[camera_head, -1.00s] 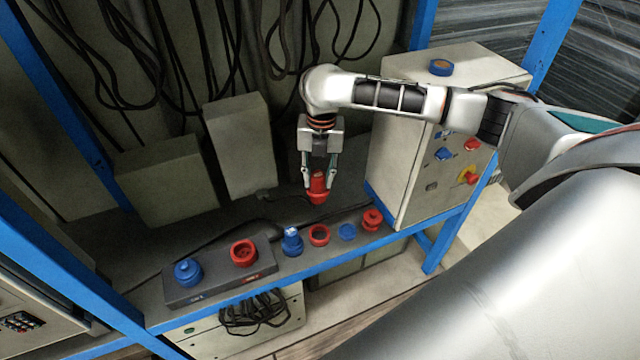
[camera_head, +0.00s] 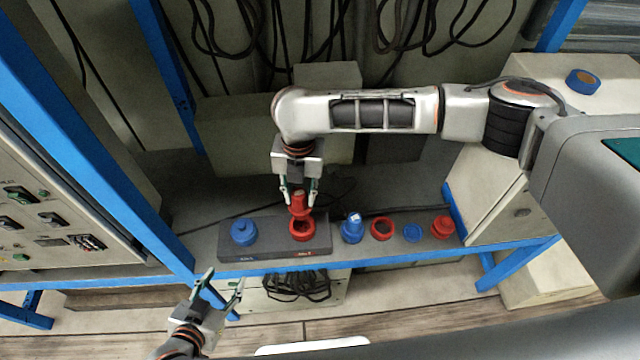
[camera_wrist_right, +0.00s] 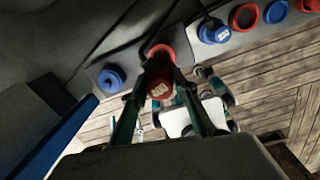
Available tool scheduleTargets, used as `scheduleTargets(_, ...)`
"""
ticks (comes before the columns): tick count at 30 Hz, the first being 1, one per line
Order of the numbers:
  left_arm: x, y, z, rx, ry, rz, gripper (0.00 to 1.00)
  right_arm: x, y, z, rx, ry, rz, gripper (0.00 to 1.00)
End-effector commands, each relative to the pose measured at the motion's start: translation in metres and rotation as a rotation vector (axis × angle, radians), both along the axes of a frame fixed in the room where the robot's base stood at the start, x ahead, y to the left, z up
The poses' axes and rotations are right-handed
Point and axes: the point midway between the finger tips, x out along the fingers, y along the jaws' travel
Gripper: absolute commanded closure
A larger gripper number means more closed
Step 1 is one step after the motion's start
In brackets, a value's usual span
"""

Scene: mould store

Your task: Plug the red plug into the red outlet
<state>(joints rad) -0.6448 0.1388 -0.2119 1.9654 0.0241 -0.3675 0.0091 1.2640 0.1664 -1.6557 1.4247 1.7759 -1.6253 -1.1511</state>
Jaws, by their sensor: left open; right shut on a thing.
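The red plug (camera_head: 299,201) is in my right gripper (camera_head: 299,196), which is shut on it and points down. In the right wrist view the plug (camera_wrist_right: 159,88) sits between the fingers of the right gripper (camera_wrist_right: 160,98). The red outlet (camera_head: 302,231) is on the dark grey block (camera_head: 270,245), right of a blue fitting. The plug is just above or at the outlet's back rim; I cannot tell whether they touch. The outlet's red rim (camera_wrist_right: 160,50) shows partly behind the plug in the wrist view. My left gripper (camera_head: 217,285) is open and empty, in front of the shelf.
A blue fitting (camera_head: 244,233) is on the block's left. To the right stand a blue plug (camera_head: 352,228), a red ring (camera_head: 381,228), a blue disc (camera_head: 412,233) and a red piece (camera_head: 442,227).

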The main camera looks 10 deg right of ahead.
Motion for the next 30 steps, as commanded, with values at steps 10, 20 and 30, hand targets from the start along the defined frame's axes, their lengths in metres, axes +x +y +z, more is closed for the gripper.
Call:
scheduleTargets(10,-0.006,0.000,-0.022,0.000,0.014,-0.001,0.51,0.000,0.000,-0.013,0.000,-0.001,0.002,0.97)
scheduleTargets(20,-0.011,0.000,-0.054,0.001,0.029,-0.001,0.51,0.000,0.000,-0.034,0.000,0.000,0.001,0.97)
scheduleTargets(30,-0.012,0.000,-0.062,0.002,0.031,-0.002,0.51,0.000,0.001,-0.051,0.001,0.001,0.000,0.97)
